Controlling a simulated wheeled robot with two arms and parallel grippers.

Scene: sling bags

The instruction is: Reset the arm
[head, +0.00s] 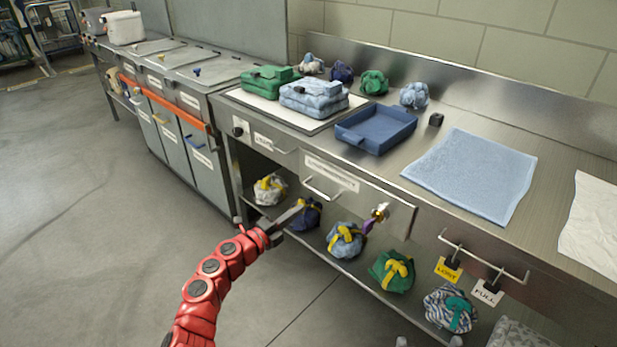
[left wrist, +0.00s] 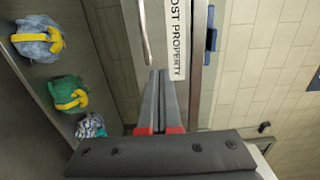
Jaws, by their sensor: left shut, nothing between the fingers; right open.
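My left arm reaches up from the bottom of the head view, and its gripper (head: 299,207) is in front of the steel counter's lower shelf. In the head view it overlaps a dark blue bag (head: 309,219); I cannot tell whether they touch. In the left wrist view the fingers (left wrist: 160,76) lie together with nothing between them, in front of a drawer labelled "lost property" (left wrist: 178,38). My right gripper is not in view.
More bags with yellow ties, including a grey-blue one (head: 345,241) and a green one (head: 391,272), sit on the lower shelf. The counter holds a blue tray (head: 376,136), folded bundles (head: 313,97) and a blue cloth (head: 472,174). The floor at left is clear.

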